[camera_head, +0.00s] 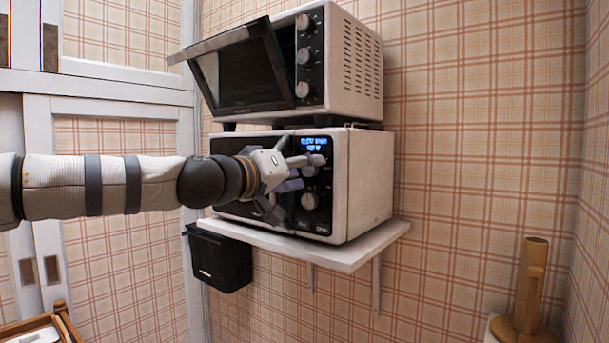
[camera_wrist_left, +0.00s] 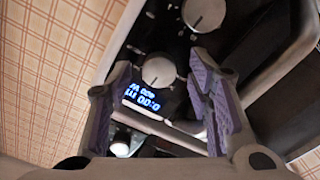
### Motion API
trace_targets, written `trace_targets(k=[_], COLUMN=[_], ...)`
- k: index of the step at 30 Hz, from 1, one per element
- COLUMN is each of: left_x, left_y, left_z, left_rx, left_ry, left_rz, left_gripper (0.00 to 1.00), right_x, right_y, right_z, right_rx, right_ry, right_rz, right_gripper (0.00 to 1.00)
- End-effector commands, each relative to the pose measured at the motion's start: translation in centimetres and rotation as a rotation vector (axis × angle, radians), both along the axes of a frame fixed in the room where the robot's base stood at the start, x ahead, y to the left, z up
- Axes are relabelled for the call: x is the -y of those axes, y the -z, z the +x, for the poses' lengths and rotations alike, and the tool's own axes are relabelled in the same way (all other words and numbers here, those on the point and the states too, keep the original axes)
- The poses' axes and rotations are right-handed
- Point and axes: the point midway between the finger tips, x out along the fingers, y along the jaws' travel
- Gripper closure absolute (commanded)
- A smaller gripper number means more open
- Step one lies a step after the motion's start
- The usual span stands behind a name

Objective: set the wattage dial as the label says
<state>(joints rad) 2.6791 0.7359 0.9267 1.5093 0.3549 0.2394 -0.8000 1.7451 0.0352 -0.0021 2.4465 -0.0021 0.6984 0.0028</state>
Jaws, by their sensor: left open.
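The microwave (camera_head: 360,185) stands on a white shelf, with a lit blue display (camera_head: 313,142) at the top of its black panel. The display text is too small to read surely; it shows upside down in the left wrist view (camera_wrist_left: 140,97). Below the display is an upper dial (camera_wrist_left: 158,72), and below that a lower dial (camera_head: 310,201). Which is the wattage dial, I cannot tell. My left gripper (camera_head: 305,172) is open in front of the upper dial. In the left wrist view that dial appears between the fingertips; contact cannot be told. My right gripper is not in view.
A toaster oven (camera_head: 358,65) with its door (camera_head: 240,72) tilted partly open sits on the microwave. A black bin (camera_head: 220,262) hangs under the shelf (camera_head: 345,256). A wooden object (camera_head: 530,290) stands at lower right. The wall right of the microwave is clear.

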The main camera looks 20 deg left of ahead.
Motion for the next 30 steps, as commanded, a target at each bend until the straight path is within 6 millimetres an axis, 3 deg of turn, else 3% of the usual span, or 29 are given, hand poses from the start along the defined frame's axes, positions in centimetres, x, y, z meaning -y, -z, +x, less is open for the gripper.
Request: trace_targets(k=[9, 16, 30], left_x=[0.26, 0.24, 0.25], left_y=[-0.14, -0.14, -0.22], left_z=[0.56, 0.54, 0.51], left_rx=[0.001, 0.001, -0.036], left_ry=[0.001, 0.0, 0.001], left_rz=[-0.002, 0.0, -0.104], left_gripper=[0.53, 1.0, 1.0], right_x=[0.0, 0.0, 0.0], right_y=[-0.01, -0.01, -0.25], right_z=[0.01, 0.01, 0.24], right_rx=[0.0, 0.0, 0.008], right_ry=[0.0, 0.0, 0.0], right_rz=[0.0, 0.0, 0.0], right_gripper=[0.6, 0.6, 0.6])
